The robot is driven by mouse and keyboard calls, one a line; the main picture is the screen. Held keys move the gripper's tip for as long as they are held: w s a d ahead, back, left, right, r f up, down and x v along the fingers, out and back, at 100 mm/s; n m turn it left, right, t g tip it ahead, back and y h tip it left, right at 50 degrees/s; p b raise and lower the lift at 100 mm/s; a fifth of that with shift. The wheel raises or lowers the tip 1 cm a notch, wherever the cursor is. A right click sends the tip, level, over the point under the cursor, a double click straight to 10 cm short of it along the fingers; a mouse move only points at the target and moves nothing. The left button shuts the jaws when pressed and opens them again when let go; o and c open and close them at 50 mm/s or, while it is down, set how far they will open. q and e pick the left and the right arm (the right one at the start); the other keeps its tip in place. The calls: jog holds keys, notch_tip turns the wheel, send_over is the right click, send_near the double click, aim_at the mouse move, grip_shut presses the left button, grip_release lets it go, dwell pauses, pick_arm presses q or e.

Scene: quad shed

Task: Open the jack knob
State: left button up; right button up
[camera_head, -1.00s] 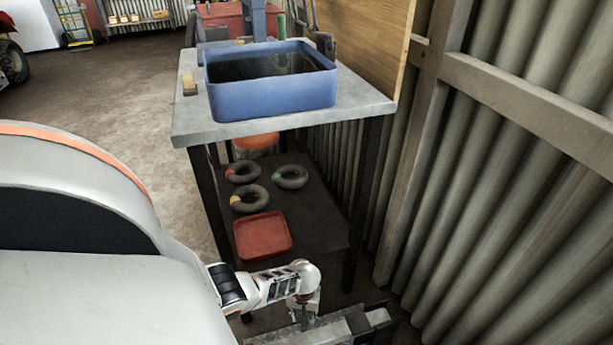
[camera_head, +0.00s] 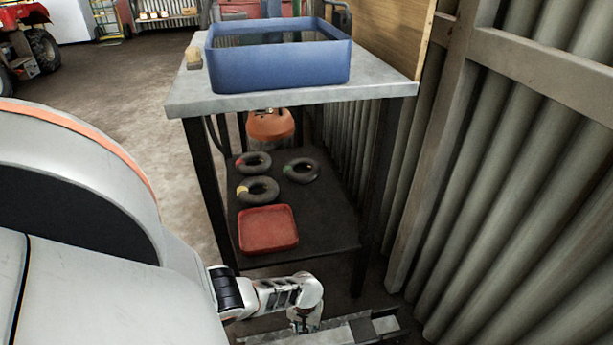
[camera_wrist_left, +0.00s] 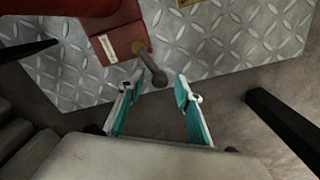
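In the left wrist view, a red jack body (camera_wrist_left: 116,42) stands on a diamond-patterned metal plate at the upper left. A knob (camera_wrist_left: 158,78) with a dark rounded end and a brass-coloured base sticks out from its side, pointing down and right. My left gripper (camera_wrist_left: 162,90) has its teal-padded fingers spread. The knob's rounded end shows between the fingertips, closer to the left one, and neither finger closes on it. The depth between them is hard to judge. In the head view, my left arm (camera_head: 290,292) reaches in low, with the gripper end largely hidden. My right gripper is out of view.
A workbench (camera_head: 290,97) carries a blue basin (camera_head: 280,70). Its lower shelf (camera_head: 325,225) holds a red tray (camera_head: 268,230), dark rings and an orange-topped container (camera_head: 270,124). A corrugated wall (camera_head: 520,200) bounds the right. The metal plate (camera_wrist_left: 235,45) extends ahead of the gripper.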

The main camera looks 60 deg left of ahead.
pick_arm(q)
grip_shut()
jog(key=shift+s, duration=0.1)
jog(key=shift+d, duration=0.1)
jog(key=shift+w+d+f+m, duration=0.1)
jog(key=shift+w+m, duration=0.2)
jog(key=shift+m, duration=0.6)
jog(key=shift+w+d+f+m, duration=0.1)
jog(key=shift+w+m, duration=0.15)
jog(key=shift+m, duration=0.65)
grip_release()
jog(key=shift+w+a+r, duration=0.15)
jog(key=shift+w, duration=0.2)
